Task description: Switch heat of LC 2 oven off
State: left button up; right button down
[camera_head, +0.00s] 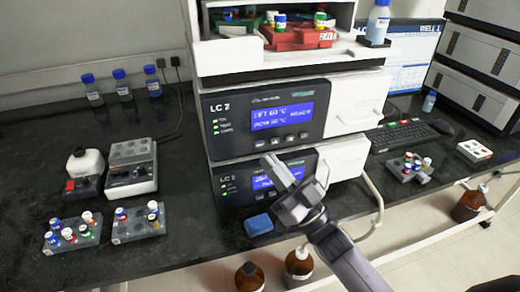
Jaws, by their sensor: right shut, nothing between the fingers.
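The upper LC 2 unit (225,105), with a black front panel, stands in the stack on the bench. Its lit blue display (283,116) shows temperature lines that seem to read 60 °C. A row of small buttons (283,140) runs below the display. A lower LC 2 unit (228,170) has a blue display partly covered by my gripper. My right gripper (272,161) is shut and empty, its fingertips in front of the lower unit, below the upper unit's buttons. Whether it touches the panel cannot be told. My left gripper is not in view.
Vial racks (72,246) and small devices (131,181) stand on the left bench. A blue block (258,225) lies by my right gripper. A keyboard (408,138) and a vial rack (402,170) are at right. Brown bottles (299,264) stand below the front edge.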

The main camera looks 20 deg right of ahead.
aim_at(260, 144)
jog(key=shift+w+b, duration=0.3)
jog(key=shift+w, duration=0.8)
dwell(0.9)
jog(key=shift+w, duration=0.15)
jog(key=shift+w, duration=0.3)
jog(key=shift+w+b, duration=0.35)
jog(key=shift+w, duration=0.05)
dwell(0.8)
jog(key=shift+s, duration=0.1)
jog(key=shift+s+p, duration=0.5)
jog(key=shift+s, duration=0.25)
